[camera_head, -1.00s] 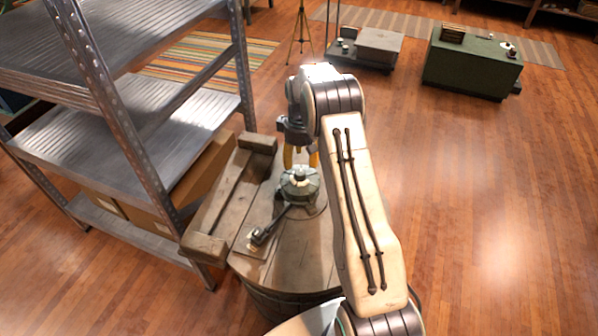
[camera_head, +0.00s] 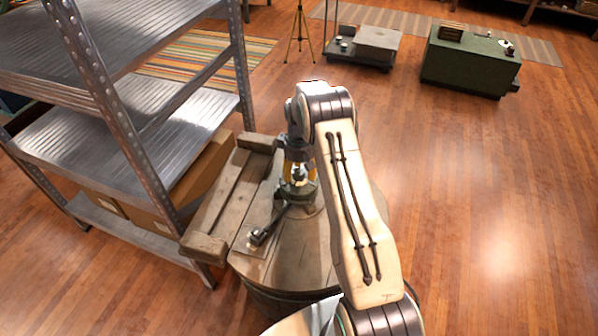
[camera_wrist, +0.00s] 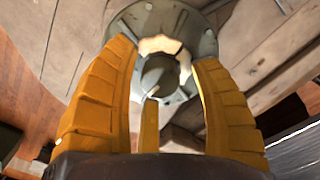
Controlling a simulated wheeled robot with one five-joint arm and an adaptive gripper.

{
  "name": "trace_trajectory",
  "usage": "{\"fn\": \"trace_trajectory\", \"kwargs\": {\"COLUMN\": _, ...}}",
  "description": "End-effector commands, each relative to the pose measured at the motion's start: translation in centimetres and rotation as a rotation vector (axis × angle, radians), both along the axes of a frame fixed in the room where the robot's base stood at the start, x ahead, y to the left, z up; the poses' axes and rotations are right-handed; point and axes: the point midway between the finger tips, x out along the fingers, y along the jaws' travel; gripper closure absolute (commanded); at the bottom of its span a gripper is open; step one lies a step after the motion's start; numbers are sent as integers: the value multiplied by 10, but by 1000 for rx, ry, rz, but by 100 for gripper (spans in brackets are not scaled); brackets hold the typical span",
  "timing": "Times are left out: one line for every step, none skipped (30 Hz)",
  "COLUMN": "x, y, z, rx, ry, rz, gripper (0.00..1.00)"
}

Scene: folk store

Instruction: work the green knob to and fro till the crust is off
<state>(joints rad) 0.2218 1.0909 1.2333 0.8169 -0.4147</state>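The grey-green knob (camera_head: 297,191) sits on the round wooden barrel top (camera_head: 305,250), with a dark lever arm (camera_head: 268,225) reaching toward the lower left. In the wrist view the round greenish body (camera_wrist: 205,45) fills the upper middle, with a pale, ragged crust (camera_wrist: 160,44) around its grey centre (camera_wrist: 160,72). My gripper (camera_head: 298,165) is right over the knob, pointing down. In the wrist view my gripper's yellow fingers (camera_wrist: 163,54) are spread to either side of the centre, with a gap. I cannot tell whether they touch the knob.
A wooden frame (camera_head: 215,200) lies along the barrel's left side. A metal shelf (camera_head: 120,140) with cardboard boxes (camera_head: 190,175) stands close on the left. A green chest (camera_head: 470,65), a low cart (camera_head: 375,45) and a tripod (camera_head: 300,35) are farther back. The floor on the right is clear.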

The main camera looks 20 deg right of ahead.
Motion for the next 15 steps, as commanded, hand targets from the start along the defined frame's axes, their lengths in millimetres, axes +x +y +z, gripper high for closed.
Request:
{"fn": "trace_trajectory", "kwargs": {"x": 0, "y": 0, "z": 0, "rx": 0, "ry": 0, "rz": 0, "gripper": 48}}
{"fn": "trace_trajectory", "kwargs": {"x": 0, "y": 0, "z": 0, "rx": 0, "ry": 0, "rz": 0, "gripper": 50}}
{"fn": "trace_trajectory", "kwargs": {"x": 0, "y": 0, "z": 0, "rx": 0, "ry": 0, "rz": 0, "gripper": 54}}
{"fn": "trace_trajectory", "kwargs": {"x": 0, "y": 0, "z": 0, "rx": 0, "ry": 0, "rz": 0, "gripper": 56}}
{"fn": "trace_trajectory", "kwargs": {"x": 0, "y": 0, "z": 0, "rx": 0, "ry": 0, "rz": 0, "gripper": 59}}
{"fn": "trace_trajectory", "kwargs": {"x": 0, "y": 0, "z": 0, "rx": 0, "ry": 0, "rz": 0, "gripper": 63}}
{"fn": "trace_trajectory", "kwargs": {"x": 0, "y": 0, "z": 0, "rx": 0, "ry": 0, "rz": 0, "gripper": 65}}
{"fn": "trace_trajectory", "kwargs": {"x": 0, "y": 0, "z": 0, "rx": 0, "ry": 0, "rz": 0, "gripper": 68}}
{"fn": "trace_trajectory", "kwargs": {"x": 0, "y": 0, "z": 0, "rx": 0, "ry": 0, "rz": 0, "gripper": 72}}
{"fn": "trace_trajectory", "kwargs": {"x": 0, "y": 0, "z": 0, "rx": 0, "ry": 0, "rz": 0, "gripper": 74}}
{"fn": "trace_trajectory", "kwargs": {"x": 0, "y": 0, "z": 0, "rx": 0, "ry": 0, "rz": 0, "gripper": 77}}
{"fn": "trace_trajectory", "kwargs": {"x": 0, "y": 0, "z": 0, "rx": 0, "ry": 0, "rz": 0, "gripper": 81}}
{"fn": "trace_trajectory", "kwargs": {"x": 0, "y": 0, "z": 0, "rx": 0, "ry": 0, "rz": 0, "gripper": 83}}
{"fn": "trace_trajectory", "kwargs": {"x": 0, "y": 0, "z": 0, "rx": 0, "ry": 0, "rz": 0, "gripper": 86}}
{"fn": "trace_trajectory", "kwargs": {"x": 0, "y": 0, "z": 0, "rx": 0, "ry": 0, "rz": 0, "gripper": 90}}
